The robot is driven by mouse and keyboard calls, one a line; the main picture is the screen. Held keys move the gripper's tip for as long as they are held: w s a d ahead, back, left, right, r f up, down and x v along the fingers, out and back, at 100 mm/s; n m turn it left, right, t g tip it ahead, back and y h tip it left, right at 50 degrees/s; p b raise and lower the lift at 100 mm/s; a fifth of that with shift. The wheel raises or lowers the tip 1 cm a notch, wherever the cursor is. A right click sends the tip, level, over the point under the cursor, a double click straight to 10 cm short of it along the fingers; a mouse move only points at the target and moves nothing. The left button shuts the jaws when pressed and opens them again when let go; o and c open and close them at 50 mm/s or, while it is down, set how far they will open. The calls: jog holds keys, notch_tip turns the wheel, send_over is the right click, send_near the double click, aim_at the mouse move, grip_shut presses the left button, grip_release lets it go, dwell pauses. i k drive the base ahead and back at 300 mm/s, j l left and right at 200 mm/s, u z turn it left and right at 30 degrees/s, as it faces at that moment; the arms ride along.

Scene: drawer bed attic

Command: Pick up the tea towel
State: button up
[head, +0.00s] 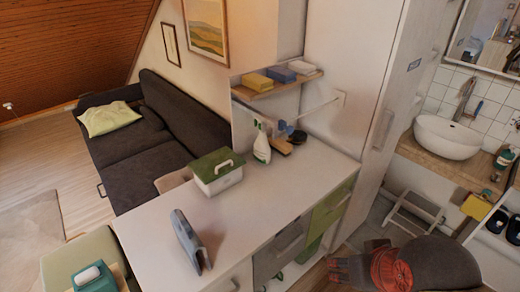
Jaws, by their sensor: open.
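A slim grey-blue piece (188,240), folded over like a tent, stands on the near left part of the white counter (265,220). It may be the tea towel, but I cannot tell for sure. A yellow folded cloth-like block (257,82), a blue one (279,74) and a white one (302,67) lie on the small wall shelf above the counter. I cannot make out my gripper in this view.
A green-lidded box (216,172), a spray bottle (262,143) and a brush (281,146) stand towards the counter's back. The counter's front right is clear. A dark rounded seat-like shape (440,266) with a red piece (388,270) fills the lower right.

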aim_at(188, 239)
jog(key=u, duration=1.3)
